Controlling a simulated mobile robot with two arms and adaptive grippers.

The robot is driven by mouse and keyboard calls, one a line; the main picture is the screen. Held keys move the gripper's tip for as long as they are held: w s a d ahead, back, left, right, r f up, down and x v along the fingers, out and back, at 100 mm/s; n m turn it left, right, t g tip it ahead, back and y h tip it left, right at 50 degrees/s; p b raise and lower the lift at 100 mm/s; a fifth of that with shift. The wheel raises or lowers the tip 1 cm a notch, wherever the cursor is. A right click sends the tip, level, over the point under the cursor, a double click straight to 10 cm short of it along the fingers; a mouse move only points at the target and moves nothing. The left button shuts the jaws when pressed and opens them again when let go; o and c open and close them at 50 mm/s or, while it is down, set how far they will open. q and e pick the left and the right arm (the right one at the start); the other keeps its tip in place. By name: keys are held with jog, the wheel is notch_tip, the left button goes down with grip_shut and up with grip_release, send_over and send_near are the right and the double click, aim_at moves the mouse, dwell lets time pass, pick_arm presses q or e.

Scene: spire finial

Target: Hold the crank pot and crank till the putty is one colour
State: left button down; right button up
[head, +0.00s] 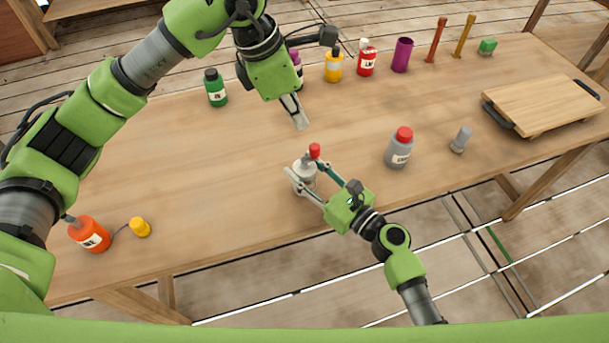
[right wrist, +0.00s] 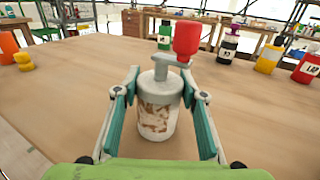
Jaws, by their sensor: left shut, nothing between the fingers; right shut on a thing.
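The crank pot (head: 303,171) stands upright on the table. In the right wrist view the pot (right wrist: 157,117) has a clear body, a grey lid and a crank with a red knob (right wrist: 187,38). The putty (right wrist: 155,119) inside is streaked white and brown, not one colour. My right gripper (right wrist: 160,90) is shut on the pot, one finger on each side of it. My left gripper (head: 301,124) is shut and empty, its fingertips pointing down beyond the red knob (head: 314,150), apart from it in the head view.
A grey bottle with a red cap (head: 399,149) and a small grey piece (head: 461,139) stand to the right. Several bottles, including a green one (head: 215,89), line the back. An orange bottle (head: 90,235) and yellow piece (head: 140,227) are at left. A wooden board (head: 540,103) lies far right.

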pick_arm(q)
jog(key=w+f+m+y, duration=0.3)
jog(key=f+m, duration=0.4)
jog(key=m, duration=1.6)
jog(key=shift+w+d+f+t, duration=0.2)
jog(key=shift+w+d+t, duration=0.15)
jog(key=shift+w, duration=0.3)
dwell(0.5)
jog(key=shift+s+x, duration=0.15)
jog(key=shift+x, duration=0.6)
jog(key=shift+s+x, duration=0.15)
jog(key=shift+x, duration=0.55)
jog(key=shift+s+f, duration=0.1)
jog(key=shift+s+d, duration=0.25)
jog(key=shift+d, duration=0.15)
